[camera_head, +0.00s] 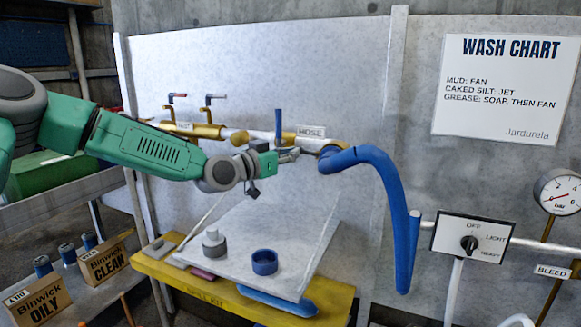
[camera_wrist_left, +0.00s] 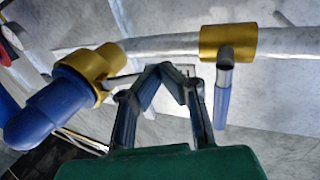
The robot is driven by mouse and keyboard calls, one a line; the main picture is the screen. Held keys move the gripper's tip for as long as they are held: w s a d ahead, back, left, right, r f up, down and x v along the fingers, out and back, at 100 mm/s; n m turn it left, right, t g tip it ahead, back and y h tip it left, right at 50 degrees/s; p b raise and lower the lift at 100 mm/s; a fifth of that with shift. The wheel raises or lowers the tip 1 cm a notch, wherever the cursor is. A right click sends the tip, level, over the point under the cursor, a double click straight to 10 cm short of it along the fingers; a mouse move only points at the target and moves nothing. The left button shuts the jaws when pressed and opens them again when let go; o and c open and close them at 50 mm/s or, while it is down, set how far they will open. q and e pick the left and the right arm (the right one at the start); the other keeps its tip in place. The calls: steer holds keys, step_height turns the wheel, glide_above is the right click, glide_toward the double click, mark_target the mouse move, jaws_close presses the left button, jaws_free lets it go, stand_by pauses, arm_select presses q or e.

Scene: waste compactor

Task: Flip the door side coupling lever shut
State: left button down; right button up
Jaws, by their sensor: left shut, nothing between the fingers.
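The brass coupling (camera_wrist_left: 92,68) joins the blue hose (camera_head: 385,180) to the pipe; the hose's blue elbow (camera_wrist_left: 40,120) shows in the left wrist view. A thin silver lever (camera_wrist_left: 122,82) sticks out from the coupling toward my gripper. I cannot tell whether it touches the finger. Another silver bar (camera_wrist_left: 82,141) shows below the coupling; I cannot tell which lever is door side. My left gripper (camera_head: 293,154) is shut and empty, just left of the coupling in the head view. Its fingertips (camera_wrist_left: 166,68) meet in front of the pipe. My right gripper is not in view.
A blue valve handle (camera_head: 278,124) stands up from the pipe beside my gripper, near the HOSE label (camera_head: 311,132). Below are a tilted white board (camera_head: 255,230) with a blue ring (camera_head: 265,262) and a yellow bench (camera_head: 190,284). A pressure gauge (camera_head: 558,191) hangs far right.

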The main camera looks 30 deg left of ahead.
arm_select(q)
steer(key=shift+b+x, duration=0.85)
steer(key=shift+x, duration=0.1)
steer(key=b+x, duration=0.1)
steer(key=x, duration=0.1)
steer(key=shift+w+d, duration=0.25)
steer(key=shift+w, duration=0.05)
steer(key=shift+s, duration=0.1)
steer(key=v, duration=1.1)
steer(key=shift+s+a, duration=0.2)
steer(key=shift+s, duration=0.15)
steer(key=shift+f, duration=0.1)
